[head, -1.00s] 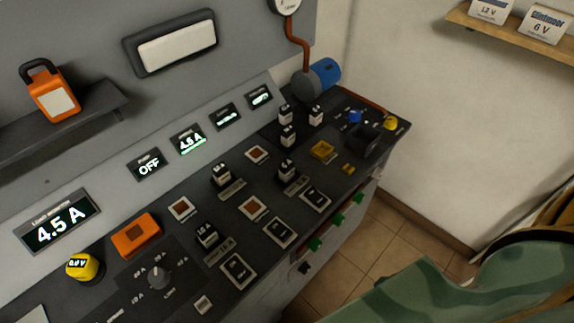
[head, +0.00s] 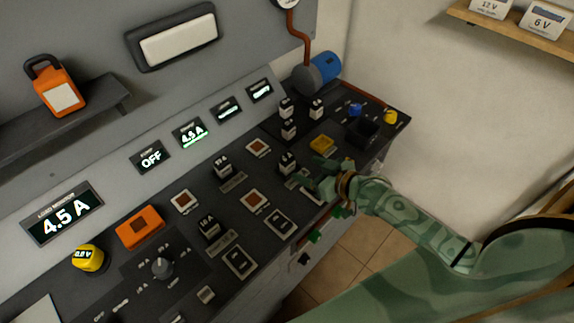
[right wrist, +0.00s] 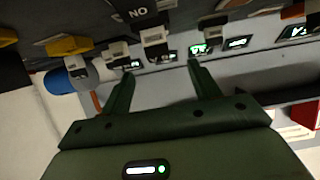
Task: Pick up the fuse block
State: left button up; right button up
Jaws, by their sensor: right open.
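Several small black-and-white blocks that look like fuse blocks stand upright on the dark sloping console; I cannot tell which one is meant. The closest to my right gripper (head: 316,178) is a fuse block (head: 288,161) in the console's right-middle part. My right gripper is open and empty, just right of that block and apart from it. Other such blocks stand at the middle (head: 223,167), near the front (head: 210,227) and at the back (head: 287,107). In the right wrist view, a block (right wrist: 156,42) shows beyond the open fingers (right wrist: 161,70). My left gripper is out of view.
A yellow block (head: 322,144) and an open black box (head: 363,132) lie beyond the gripper. A shelf (head: 510,27) hangs on the right wall.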

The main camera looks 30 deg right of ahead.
aim_at(290, 160)
jog(key=x, duration=0.3)
jog(key=shift+w+f, duration=0.1)
jog(key=b+x, duration=0.2)
jog(key=x, duration=0.3)
jog(key=shift+w+d, duration=0.15)
jog(key=c, duration=1.1)
